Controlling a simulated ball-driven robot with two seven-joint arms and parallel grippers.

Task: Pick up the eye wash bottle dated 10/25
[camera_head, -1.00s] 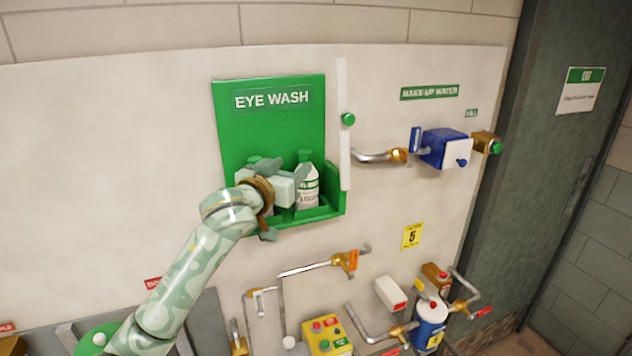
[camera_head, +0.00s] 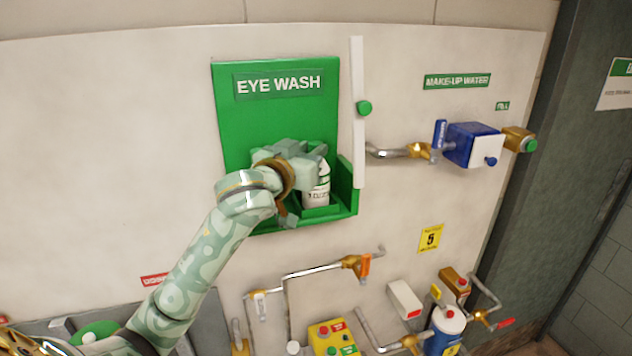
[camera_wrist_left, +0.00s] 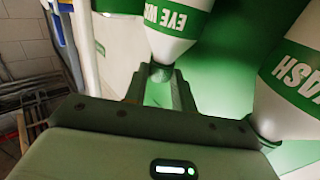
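The eye wash bottles stand in the green eye wash holder (camera_head: 228,120). One white bottle with a green label (camera_head: 318,188) shows at the right of its shelf; the others are hidden behind my left gripper (camera_head: 300,163). In the left wrist view, which is upside down, a bottle (camera_wrist_left: 178,30) is straight ahead with its neck end at my fingertips (camera_wrist_left: 160,80). No date is readable. My right gripper is not in view.
A blue valve box (camera_head: 472,145) and pipes are further right. Below are a yellow button box (camera_head: 333,338) and an orange-handled valve (camera_head: 362,265). The wall at left is clear.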

